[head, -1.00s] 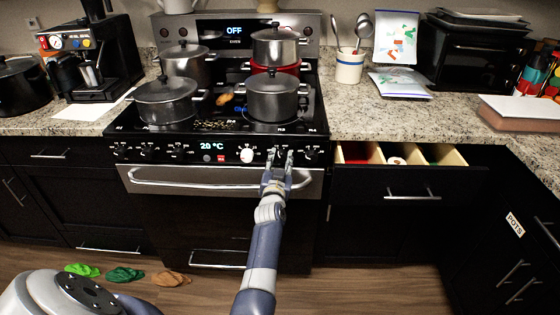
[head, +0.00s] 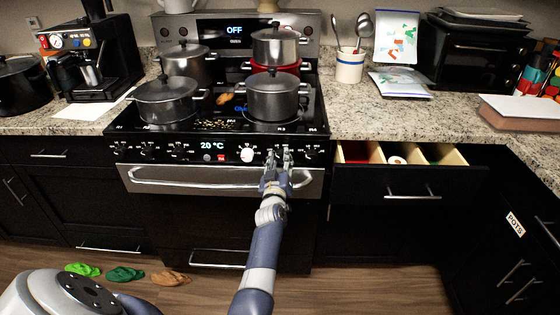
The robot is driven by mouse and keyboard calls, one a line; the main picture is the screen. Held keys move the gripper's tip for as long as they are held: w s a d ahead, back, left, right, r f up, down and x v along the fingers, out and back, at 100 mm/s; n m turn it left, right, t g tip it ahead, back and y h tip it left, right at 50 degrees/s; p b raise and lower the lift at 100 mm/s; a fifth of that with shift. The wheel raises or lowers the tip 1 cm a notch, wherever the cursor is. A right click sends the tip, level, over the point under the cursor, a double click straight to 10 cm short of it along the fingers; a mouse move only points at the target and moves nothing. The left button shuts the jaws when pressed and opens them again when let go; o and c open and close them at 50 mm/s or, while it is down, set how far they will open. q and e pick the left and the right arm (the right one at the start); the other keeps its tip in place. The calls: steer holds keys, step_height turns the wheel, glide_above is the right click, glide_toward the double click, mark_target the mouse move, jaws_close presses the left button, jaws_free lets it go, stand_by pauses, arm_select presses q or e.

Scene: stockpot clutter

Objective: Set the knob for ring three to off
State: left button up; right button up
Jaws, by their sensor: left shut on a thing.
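The black stove (head: 225,172) has a row of small dark knobs on its front panel, with a larger white knob (head: 247,155) right of the 20 °C display. My left gripper (head: 279,158) is at the panel right of the white knob, shut on a small dark knob below the cooktop label that seems to read R3. Its fingers mostly hide this knob, so I cannot tell its setting. Another dark knob (head: 311,152) is just to the right. My right gripper is not in view.
Several lidded pots, one a front-right pot (head: 272,100), stand on the cooktop above the panel. The oven handle (head: 160,182) runs just below the knobs. An open drawer (head: 410,180) juts out at the right. Green and brown slippers (head: 125,274) lie on the floor.

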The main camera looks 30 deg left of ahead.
arm_select(q)
steer(key=shift+n, duration=1.3)
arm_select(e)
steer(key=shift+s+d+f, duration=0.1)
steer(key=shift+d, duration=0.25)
arm_select(q)
steer(key=o, duration=1.1)
steer(key=shift+w+f, duration=0.1)
steer(key=shift+w, duration=0.05)
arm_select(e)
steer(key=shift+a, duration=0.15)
